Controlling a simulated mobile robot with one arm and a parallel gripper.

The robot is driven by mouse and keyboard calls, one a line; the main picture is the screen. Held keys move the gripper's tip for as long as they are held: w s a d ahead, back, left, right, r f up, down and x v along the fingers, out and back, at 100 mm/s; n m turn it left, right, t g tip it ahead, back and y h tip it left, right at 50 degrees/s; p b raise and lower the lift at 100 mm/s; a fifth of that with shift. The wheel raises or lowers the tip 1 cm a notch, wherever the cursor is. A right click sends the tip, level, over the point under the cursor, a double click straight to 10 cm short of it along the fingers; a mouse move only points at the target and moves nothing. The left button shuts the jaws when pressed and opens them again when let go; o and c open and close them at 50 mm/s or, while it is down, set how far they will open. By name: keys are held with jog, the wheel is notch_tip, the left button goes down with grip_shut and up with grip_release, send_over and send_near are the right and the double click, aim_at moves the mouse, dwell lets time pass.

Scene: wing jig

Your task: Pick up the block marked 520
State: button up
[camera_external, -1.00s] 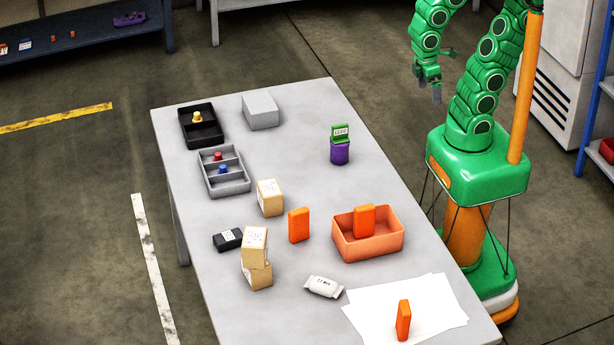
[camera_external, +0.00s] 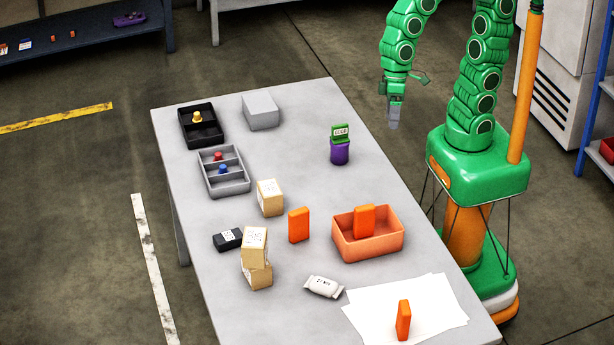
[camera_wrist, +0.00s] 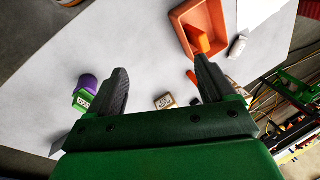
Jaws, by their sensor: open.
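Several labelled blocks stand on the table, but I cannot read a 520 on any of them. A green block (camera_external: 340,131) with a white label rests on a purple cylinder (camera_external: 339,153); it also shows in the wrist view (camera_wrist: 84,100). A tan block (camera_external: 270,198) stands mid-table. Nearer, one tan block (camera_external: 254,242) sits on another (camera_external: 258,276), slightly turned. A dark block (camera_external: 228,240) with a white label lies beside them. My gripper (camera_external: 394,118) is open and empty, raised near the table's right side, right of the green block. Its spread fingers show in the wrist view (camera_wrist: 161,66).
An orange bin (camera_external: 368,246) holds an orange block (camera_external: 364,220). Another orange block (camera_external: 299,225) stands left of it, and one (camera_external: 403,320) stands on white paper (camera_external: 440,305). A white packet (camera_external: 324,286), trays (camera_external: 222,172) and a grey box (camera_external: 260,110) also occupy the table.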

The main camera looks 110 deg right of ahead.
jog(key=w+a+f+m+t+y, duration=0.15)
jog(key=w+a+m, duration=0.3)
jog(key=w, duration=0.45)
jog(key=w+a+m+t+y, duration=0.25)
jog(key=w+a+m, duration=0.2)
jog(key=w, duration=0.45)
jog(key=w+a+m+t+y, duration=0.15)
jog(key=w+a+m, duration=0.3)
jog(key=w, duration=0.45)
jog(key=w+d+f+m+t+h, duration=0.1)
jog(key=w+f+m+t+h, duration=0.1)
jog(key=w+f+m+t, duration=0.45)
jog(key=m+h, duration=0.5)
jog(key=m, duration=0.5)
send_near(231, 235)
jog(key=w+r, duration=0.3)
jog(key=r, duration=0.3)
jog(key=shift+y, duration=0.25)
notch_tip(231, 235, down, 7)
jog(key=shift+f, duration=0.15)
jog(key=shift+x, duration=3.8)
jog(key=shift+a, duration=0.1)
